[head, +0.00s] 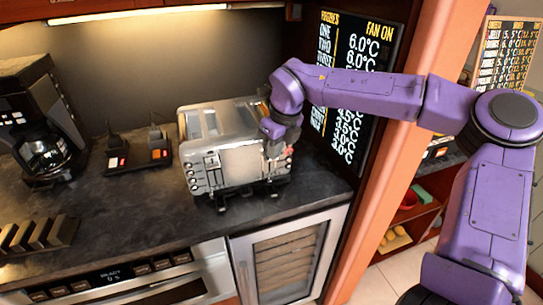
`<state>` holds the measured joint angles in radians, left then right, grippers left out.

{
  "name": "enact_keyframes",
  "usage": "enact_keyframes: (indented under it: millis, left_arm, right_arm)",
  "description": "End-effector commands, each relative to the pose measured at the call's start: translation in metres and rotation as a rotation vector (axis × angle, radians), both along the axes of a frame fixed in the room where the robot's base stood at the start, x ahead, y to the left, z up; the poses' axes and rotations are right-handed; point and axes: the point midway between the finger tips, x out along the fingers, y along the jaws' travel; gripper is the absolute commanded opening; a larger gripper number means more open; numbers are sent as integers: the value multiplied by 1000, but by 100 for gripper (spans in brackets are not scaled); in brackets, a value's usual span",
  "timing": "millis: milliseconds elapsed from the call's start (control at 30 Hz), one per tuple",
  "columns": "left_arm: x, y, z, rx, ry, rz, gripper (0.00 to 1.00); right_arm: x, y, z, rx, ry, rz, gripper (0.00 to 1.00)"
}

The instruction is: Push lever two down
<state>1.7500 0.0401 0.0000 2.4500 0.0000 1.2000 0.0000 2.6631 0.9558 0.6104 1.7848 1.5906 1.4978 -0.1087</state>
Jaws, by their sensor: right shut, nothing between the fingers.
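A silver toaster (228,160) stands on the dark counter, with slots on top and a column of small buttons on its left front edge. My right arm comes in from the right. My right gripper (275,144) points down at the toaster's right end, close against it. It is shut with nothing between its fingers. The wrist hides part of that end, so I cannot make out the levers or tell whether the gripper touches one. A small red part (288,151) shows beside the gripper. My left gripper is not in view.
A black device with two upright handsets (138,152) and a coffee maker (42,125) stand to the left. A dark rack (38,234) is at the front left. A menu board (358,60) and orange wall edge bound the counter at right. Counter (130,205) is clear left of the toaster.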

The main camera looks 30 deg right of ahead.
Motion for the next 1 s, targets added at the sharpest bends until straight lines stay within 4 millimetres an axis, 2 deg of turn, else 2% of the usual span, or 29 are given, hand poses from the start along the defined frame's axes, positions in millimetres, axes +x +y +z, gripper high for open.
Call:
enact_keyframes:
  millis: [33,367,567,800,1000]
  left_arm:
    - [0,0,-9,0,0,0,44]
    - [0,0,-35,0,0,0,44]
    - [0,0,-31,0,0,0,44]
    - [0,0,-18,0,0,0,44]
    - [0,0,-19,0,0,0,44]
  right_arm:
    - [0,0,-12,0,3,0,0]
    - [0,0,-52,1,2,0,0]
    - [-1,0,-48,0,0,0,0]
    - [-28,-6,-36,3,0,-1,0]
    - [-30,-6,-38,0,1,-1,0]
